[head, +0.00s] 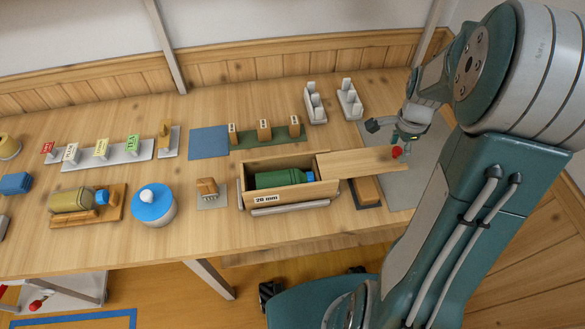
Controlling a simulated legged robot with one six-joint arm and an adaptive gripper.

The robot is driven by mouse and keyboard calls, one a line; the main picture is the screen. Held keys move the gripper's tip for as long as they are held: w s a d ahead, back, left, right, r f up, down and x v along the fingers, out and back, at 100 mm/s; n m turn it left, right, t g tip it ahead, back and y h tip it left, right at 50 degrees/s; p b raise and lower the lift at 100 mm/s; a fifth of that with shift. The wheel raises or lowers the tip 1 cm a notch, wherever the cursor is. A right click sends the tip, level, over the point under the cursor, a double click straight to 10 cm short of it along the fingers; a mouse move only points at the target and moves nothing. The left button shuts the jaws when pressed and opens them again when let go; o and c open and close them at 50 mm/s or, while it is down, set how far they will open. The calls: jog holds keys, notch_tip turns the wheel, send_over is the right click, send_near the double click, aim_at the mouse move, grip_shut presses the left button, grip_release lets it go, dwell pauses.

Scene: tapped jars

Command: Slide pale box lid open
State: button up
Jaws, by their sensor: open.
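The pale wooden box (248,195) stands on the bench, with a "20 mm" label on its front. Its pale lid (350,160) sticks out past the box's right end, with only its left part still over the box. A green bottle (275,180) with a blue cap lies inside, in plain view. A red knob (397,152) sits near the lid's right end. My gripper (396,138) is open just above and behind the knob. I cannot tell whether it touches the knob.
A wooden block (367,190) lies on a dark pad under the lid's overhang. A blue-topped jar (154,204) and a small brush-like block (207,187) stand left of the box. Grey racks (315,103) with white pegs stand behind.

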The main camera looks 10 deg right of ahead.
jog(key=shift+r, duration=0.15)
jog(key=shift+r, duration=3.35)
